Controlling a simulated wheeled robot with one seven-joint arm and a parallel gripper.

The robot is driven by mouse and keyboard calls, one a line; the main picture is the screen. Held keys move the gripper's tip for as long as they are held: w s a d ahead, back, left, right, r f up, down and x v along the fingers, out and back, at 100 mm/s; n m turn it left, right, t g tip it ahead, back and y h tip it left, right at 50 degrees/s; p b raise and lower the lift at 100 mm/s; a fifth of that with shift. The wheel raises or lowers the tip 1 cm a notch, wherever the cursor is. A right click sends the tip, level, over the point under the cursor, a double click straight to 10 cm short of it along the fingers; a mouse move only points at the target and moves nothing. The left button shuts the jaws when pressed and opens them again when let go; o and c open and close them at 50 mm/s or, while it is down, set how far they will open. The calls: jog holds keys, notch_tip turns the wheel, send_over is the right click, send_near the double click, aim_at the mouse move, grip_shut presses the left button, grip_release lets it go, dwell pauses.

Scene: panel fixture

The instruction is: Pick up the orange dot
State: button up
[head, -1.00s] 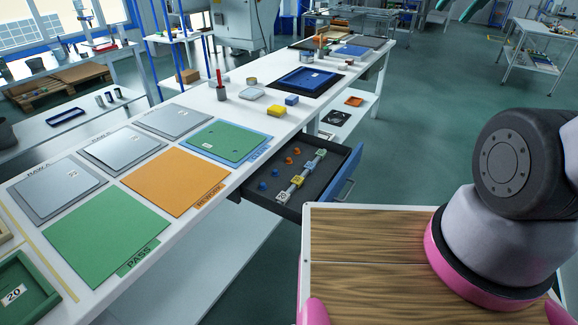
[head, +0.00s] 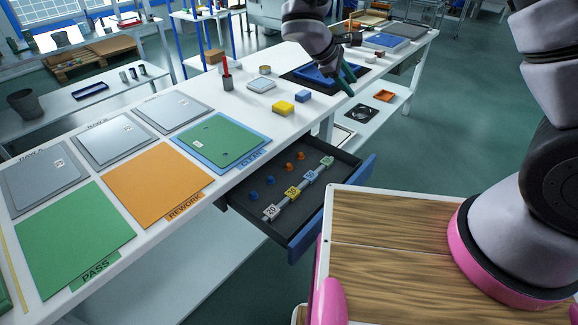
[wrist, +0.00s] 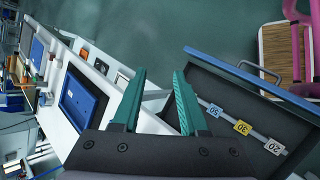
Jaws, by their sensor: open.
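Two small orange pieces, round from above, stand in the open drawer (head: 318,232): one orange dot (head: 289,167) and a second orange dot (head: 301,155) farther back. Two similar blue pieces (head: 254,194) stand nearer the front left. My gripper (head: 350,82) is in the air beyond the drawer, near the blue tray on the bench. Its green fingers (wrist: 159,73) are apart with nothing between them. The wrist view shows part of the drawer at right, with number tags, but I see no orange dot there.
A bar with number tags (head: 291,190) lies in the drawer beside the dots. The drawer's blue front (head: 335,212) sticks out from the bench. Yellow (head: 283,108) and blue (head: 303,96) blocks and a blue tray (head: 325,74) are on the bench.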

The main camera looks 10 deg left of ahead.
jog(key=s+a+f+n+t, duration=0.25)
jog(key=a+f+n, duration=0.3)
jog(key=f, duration=0.35)
jog(key=s+a+f+n+t, duration=0.1)
jog(key=a+f+n+t, duration=0.2)
jog(key=a+f+n, duration=0.35)
jog(key=n+t+y, duration=0.3)
jog(key=n+y, duration=0.1)
jog(key=n, duration=0.2)
send_near(288, 167)
jog(key=shift+s+d+r, duration=0.1)
jog(key=shift+s+r, duration=0.45)
jog(key=shift+s, duration=0.15)
jog(key=shift+f+y, duration=0.25)
jog(key=shift+y, duration=0.15)
jog(key=shift+w+f, duration=0.2)
jog(key=shift+w, duration=0.15)
jog(key=x, duration=0.9)
jog(key=shift+w+d, duration=0.25)
jog(key=shift+w, duration=0.15)
grip_shut()
